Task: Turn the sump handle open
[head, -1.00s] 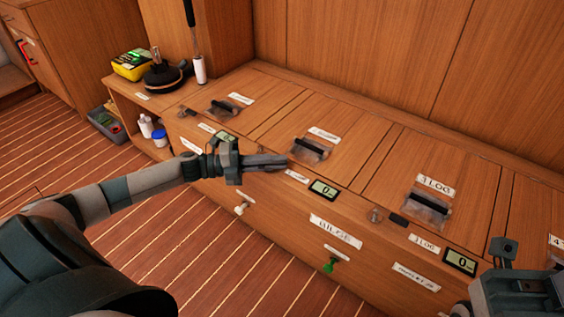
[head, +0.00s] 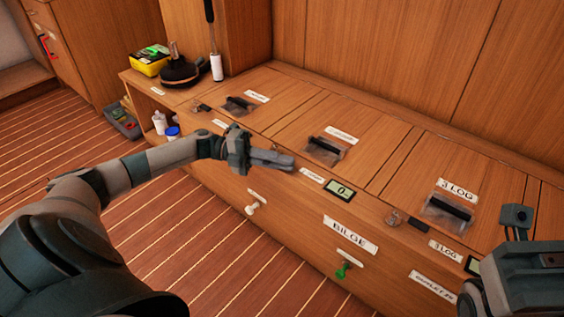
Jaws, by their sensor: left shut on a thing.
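My left gripper (head: 280,160) reaches in from the left to the front edge of the bench top. Its jaws are shut at a spot just left of a small white label and display (head: 339,190). What they hold, taken as the sump handle, is hidden by the fingers. The label beside the gripper is too small to read. Part of my right arm shows at the lower right; its fingertips are out of view.
The bench front has a BILGE label (head: 350,235), a green knob (head: 343,271) and a white knob (head: 251,209). Black hatch grips (head: 325,145) lie behind the gripper. A yellow box (head: 149,62) and bottles stand at the far left.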

